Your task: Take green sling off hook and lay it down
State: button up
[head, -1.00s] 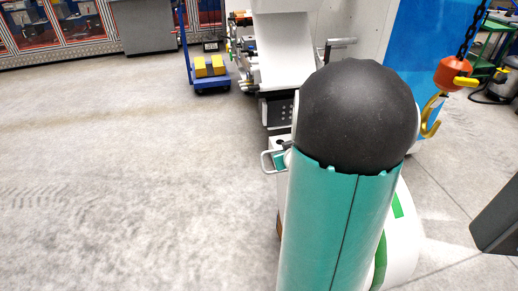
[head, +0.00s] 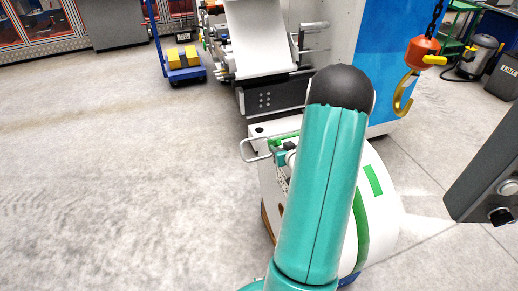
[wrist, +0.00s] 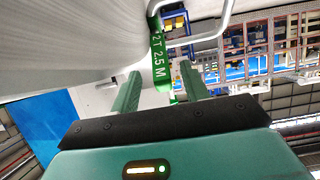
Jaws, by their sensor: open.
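In the wrist view, my gripper (wrist: 162,84) is open, its two green fingers apart. A green sling (wrist: 158,62) marked "2T 2.5 M" shows between and just beyond the fingertips; I cannot tell if they touch it. In the head view, a green band (head: 362,220), seemingly the same sling, runs around a big white roll (head: 385,200), with more green at the roll's upper left. The yellow hook (head: 403,96) hangs under an orange block (head: 422,52) on a chain, and no sling shows on it.
A bent metal handle (head: 256,151) sticks out left of the roll, close beyond the fingers in the wrist view. A dark grey post (head: 485,180) stands at right. A machine and a blue panel (head: 385,60) stand behind. The floor at left is clear.

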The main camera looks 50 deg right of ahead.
aim_at(275, 143)
jog(key=x, duration=0.5)
jog(key=shift+w+d+f, duration=0.1)
jog(key=shift+w, duration=0.25)
grip_shut()
